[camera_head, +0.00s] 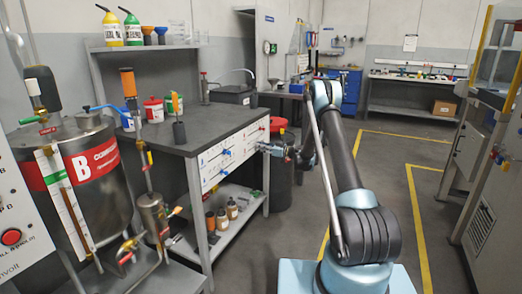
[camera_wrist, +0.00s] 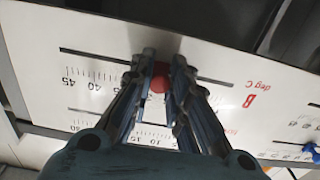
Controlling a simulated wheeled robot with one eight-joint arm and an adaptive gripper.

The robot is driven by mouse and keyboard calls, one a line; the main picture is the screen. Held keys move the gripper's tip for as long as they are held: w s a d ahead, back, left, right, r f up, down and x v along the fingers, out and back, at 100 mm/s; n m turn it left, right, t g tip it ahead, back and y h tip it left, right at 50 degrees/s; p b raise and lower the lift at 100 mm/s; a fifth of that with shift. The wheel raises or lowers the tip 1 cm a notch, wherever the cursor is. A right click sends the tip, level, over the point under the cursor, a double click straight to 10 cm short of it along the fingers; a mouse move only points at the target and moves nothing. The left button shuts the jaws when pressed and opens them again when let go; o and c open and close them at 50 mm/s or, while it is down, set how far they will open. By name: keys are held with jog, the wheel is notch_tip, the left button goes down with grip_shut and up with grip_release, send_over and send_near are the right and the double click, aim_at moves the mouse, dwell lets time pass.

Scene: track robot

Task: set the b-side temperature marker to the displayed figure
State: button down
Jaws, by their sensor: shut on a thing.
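A white scale panel (camera_wrist: 215,110) fills much of the wrist view, upside down, with a red "B" and "deg C" at its right. A dark slot runs across it above a printed scale, with figures around 40 and 45 at the left. The round red marker (camera_wrist: 159,85) sits on this slot. My gripper (camera_wrist: 163,64) is shut on the marker, one finger on each side. The fingers hide the scale at the marker, so I cannot read its setting. In the head view my gripper (camera_head: 275,149) is at the right end of the bench-front panel (camera_head: 212,166).
A second scale with blue knobs (camera_wrist: 308,149) lies beside the held marker's scale. In the head view a workbench (camera_head: 215,125) carries bottles and a dark box. A tank marked B (camera_head: 85,165) stands at the left. Yellow-lined floor (camera_head: 395,155) is open at the right.

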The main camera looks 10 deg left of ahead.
jog(key=shift+w+d, duration=0.15)
jog(key=shift+w, duration=0.35)
jog(key=c, duration=1.5)
grip_release()
jog(key=shift+d, duration=0.15)
jog(key=v, duration=1.1)
jog(key=shift+s+d, duration=0.15)
jog(key=shift+d, duration=0.25)
